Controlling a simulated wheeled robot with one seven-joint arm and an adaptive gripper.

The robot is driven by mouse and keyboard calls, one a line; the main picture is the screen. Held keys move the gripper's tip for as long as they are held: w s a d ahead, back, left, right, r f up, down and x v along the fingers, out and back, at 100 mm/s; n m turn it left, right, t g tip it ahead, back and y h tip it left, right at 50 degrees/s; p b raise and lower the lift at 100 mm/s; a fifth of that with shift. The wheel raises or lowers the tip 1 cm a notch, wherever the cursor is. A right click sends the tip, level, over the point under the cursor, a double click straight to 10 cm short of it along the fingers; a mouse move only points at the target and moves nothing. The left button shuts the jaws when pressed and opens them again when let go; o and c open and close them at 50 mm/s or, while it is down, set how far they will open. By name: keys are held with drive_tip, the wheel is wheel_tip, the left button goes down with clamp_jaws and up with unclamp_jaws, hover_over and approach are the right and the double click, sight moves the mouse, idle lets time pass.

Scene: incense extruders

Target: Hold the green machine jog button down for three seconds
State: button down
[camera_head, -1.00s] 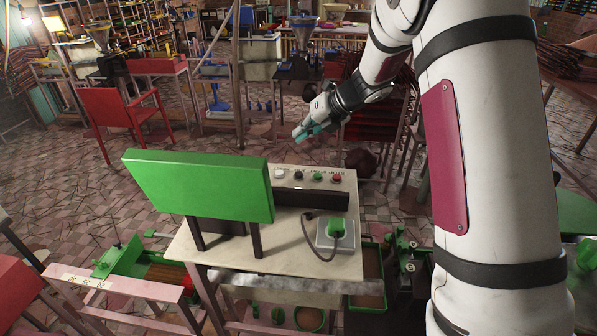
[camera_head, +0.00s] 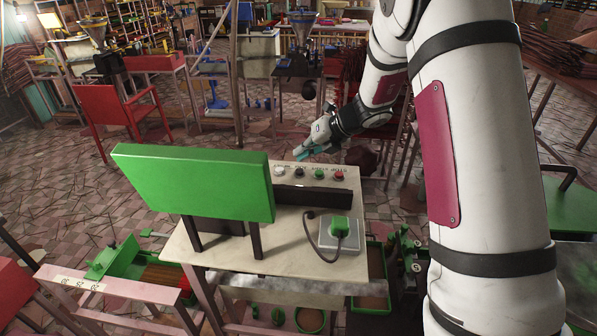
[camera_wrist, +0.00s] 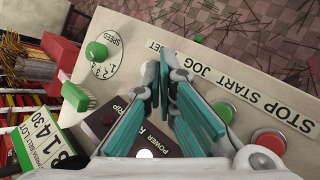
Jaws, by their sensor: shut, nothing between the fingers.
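The control desk (camera_head: 190,251) has a row of buttons along its far edge: white, black, green and red. The green button (camera_head: 319,174) sits between black and red; in the wrist view it (camera_wrist: 222,110) is right of my fingers, with the red button (camera_wrist: 270,142) beyond it. Lettering beside them reads STOP START JOG (camera_wrist: 265,99). My gripper (camera_head: 302,152) is shut and empty, near the row's white-button end. In the wrist view my gripper (camera_wrist: 166,72) points past the buttons; no contact shows.
A large green panel (camera_head: 195,183) stands on the desk's near left. A grey box with a green top (camera_head: 340,235) and a cable sits at the right. The wrist view shows a green SPEED knob (camera_wrist: 97,50). A red chair (camera_head: 115,108) stands behind left.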

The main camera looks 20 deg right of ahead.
sight(302, 169)
drive_tip(key=shift+f, duration=0.85)
drive_tip(key=shift+f, duration=0.1)
idle(0.8)
drive_tip(key=shift+f+b, duration=0.3)
drive_tip(key=shift+b, duration=0.1)
drive_tip(key=shift+f, duration=0.5)
idle(0.7)
drive_tip(key=shift+r, duration=0.1)
idle(3.2)
drive_tip(key=shift+r, duration=0.85)
drive_tip(key=shift+r+p, duration=0.95)
drive_tip(key=shift+r, duration=1.55)
